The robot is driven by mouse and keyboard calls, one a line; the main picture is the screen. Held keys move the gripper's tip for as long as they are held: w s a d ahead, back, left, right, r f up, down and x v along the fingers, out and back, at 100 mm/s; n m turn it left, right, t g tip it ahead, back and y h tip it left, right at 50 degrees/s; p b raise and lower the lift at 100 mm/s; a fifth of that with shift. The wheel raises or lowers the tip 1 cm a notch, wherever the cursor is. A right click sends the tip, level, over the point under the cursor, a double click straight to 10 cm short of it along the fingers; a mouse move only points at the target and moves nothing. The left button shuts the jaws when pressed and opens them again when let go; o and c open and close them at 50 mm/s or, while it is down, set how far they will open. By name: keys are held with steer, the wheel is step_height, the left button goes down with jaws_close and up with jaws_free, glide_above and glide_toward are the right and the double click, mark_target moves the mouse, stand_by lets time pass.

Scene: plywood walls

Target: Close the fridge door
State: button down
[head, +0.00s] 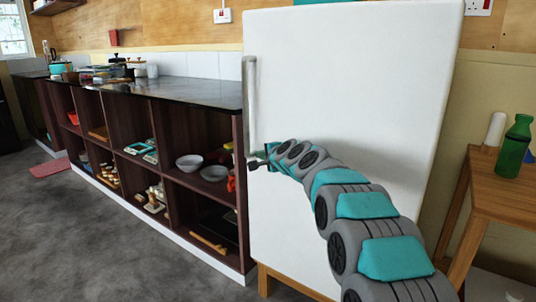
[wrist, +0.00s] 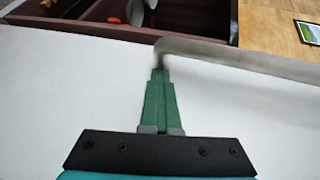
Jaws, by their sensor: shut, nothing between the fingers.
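The white fridge door (head: 350,80) stands at the centre right in the head view and looks flush with the fridge body, though I cannot tell if a gap is left. Its long metal handle (head: 250,105) runs vertically along the door's left edge. The handle also shows in the wrist view (wrist: 240,62), with its bent end by my fingertips. My gripper (head: 258,163) is at the lower end of the handle, in front of the door. In the wrist view the green fingers (wrist: 160,75) are shut together and empty. I cannot tell if they touch the handle.
A dark counter (head: 180,88) with open shelves stands left of the fridge, holding bowls (head: 214,173) and other items. A wooden table (head: 500,195) with a green bottle (head: 514,147) is at the right. The grey floor (head: 90,235) at the left front is clear.

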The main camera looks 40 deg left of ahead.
steer(key=shift+w+d+r, duration=0.1)
steer(key=shift+w+r, duration=0.25)
steer(key=shift+r, duration=0.2)
steer(key=shift+s+b, duration=0.55)
steer(key=f+b+v, duration=0.1)
steer(key=b+v, duration=0.1)
steer(key=v, duration=0.5)
steer(key=shift+d, duration=0.25)
steer(key=s+d+f+n+g+h, duration=0.15)
steer(key=s+d+f, duration=0.25)
steer(key=d, duration=0.7)
steer(key=s+d+f+n+g+h, duration=0.1)
steer(key=s+d+f+n+h, duration=0.25)
steer(key=d, duration=0.75)
steer(key=s+d+f+g+h, duration=0.15)
steer(key=s+d+f, duration=0.35)
steer(key=d, duration=0.7)
steer(key=s+d+f+g+h, duration=0.2)
steer(key=s+d+f+h, duration=0.1)
steer(key=s+d, duration=1)
steer(key=s+d+f+n+g+h, duration=0.1)
steer(key=s+d+f, duration=0.5)
steer(key=s+d, duration=0.7)
steer(key=shift+s+d+g+h, duration=0.2)
steer(key=shift+s+g+h, duration=0.3)
steer(key=shift+g+h, duration=0.5)
